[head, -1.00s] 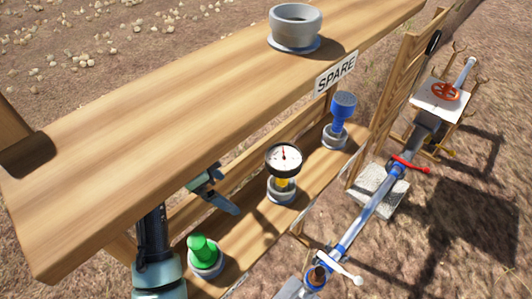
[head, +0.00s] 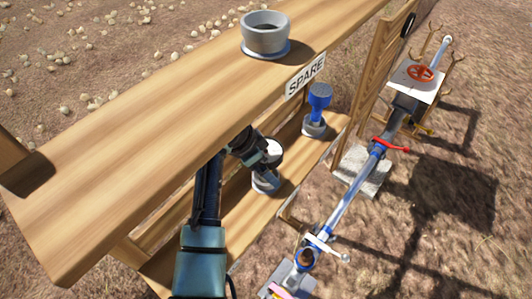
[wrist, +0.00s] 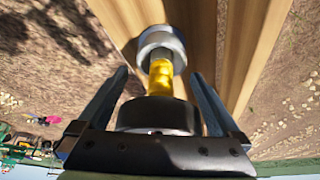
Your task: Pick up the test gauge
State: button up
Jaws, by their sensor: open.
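The test gauge has a round dial head on a yellow stem and stands in a grey cup (head: 266,183) on the lower shelf. In the head view my gripper (head: 265,158) covers much of the gauge, and only part of its pale face (head: 273,146) shows. In the wrist view the yellow stem (wrist: 161,78) rises from the cup (wrist: 160,45), with the dark gauge head (wrist: 158,114) nearest the camera. My gripper (wrist: 160,74) is open, one finger on each side of the stem, with visible gaps between.
The upper plank (head: 120,130) overhangs the shelf and carries an empty grey cup (head: 265,36) above the SPARE sign (head: 305,75). A blue plug (head: 319,97) stands in a cup to the right. A pipe (head: 345,205) with a red-handled valve lies beyond the shelf.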

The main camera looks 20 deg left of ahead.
jog(key=shift+d+f, duration=0.1)
jog(key=shift+f, duration=0.25)
jog(key=c, duration=1.2)
jog(key=shift+w, duration=0.1)
jog(key=shift+c, duration=0.6)
jog(key=shift+r, duration=0.15)
